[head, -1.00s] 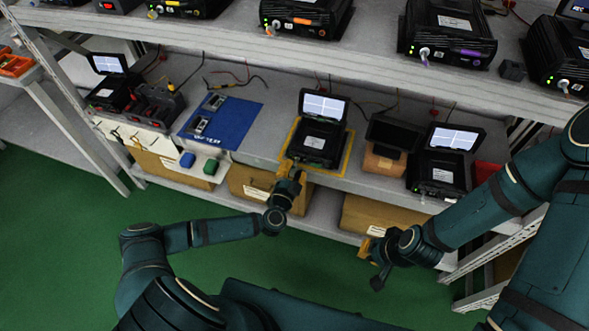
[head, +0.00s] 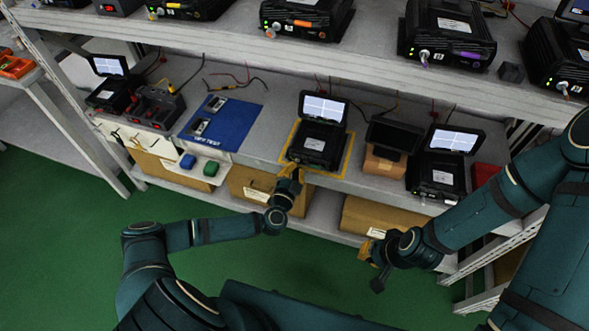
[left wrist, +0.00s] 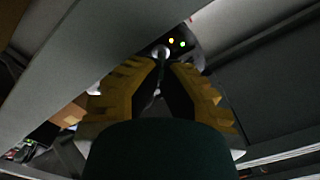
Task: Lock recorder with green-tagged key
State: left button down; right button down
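An open black recorder (head: 315,143) with a lit screen stands inside a yellow outline on the lower shelf. My left gripper (head: 291,170) is at its front edge and hides the front panel there. In the left wrist view, my yellow fingers (left wrist: 165,66) come close together at a round silver lock or key head (left wrist: 160,52), beside a yellow and a green light. I cannot tell whether they grip it. No green tag can be made out. My right gripper (head: 372,263) hangs in front of the shelf at the right, away from the recorders; its fingers are unclear.
Another open recorder (head: 438,178) and a dark screen on a brown box (head: 384,163) stand to the right. A blue mat (head: 236,121) lies to the left. The upper shelf (head: 350,75) overhangs, with several tagged recorders. Cardboard boxes (head: 255,183) sit below.

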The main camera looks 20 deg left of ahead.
pick_arm(q)
jog(key=shift+w+r+n+p, duration=0.1)
jog(key=shift+r+n+p, duration=0.15)
jog(key=shift+n+p, duration=0.95)
jog(key=shift+n, duration=0.3)
jog(key=n+b, duration=0.1)
jog(key=n, duration=0.3)
jog(key=n+b, duration=0.1)
jog(key=n, duration=0.2)
jog(key=n+b, duration=0.1)
jog(key=n, duration=0.3)
jog(key=shift+a+f+n, duration=0.15)
jog(key=shift+a+n, duration=0.15)
jog(key=shift+a, duration=0.05)
jog(key=shift+n+b, duration=0.3)
jog(key=shift+n, duration=1.2)
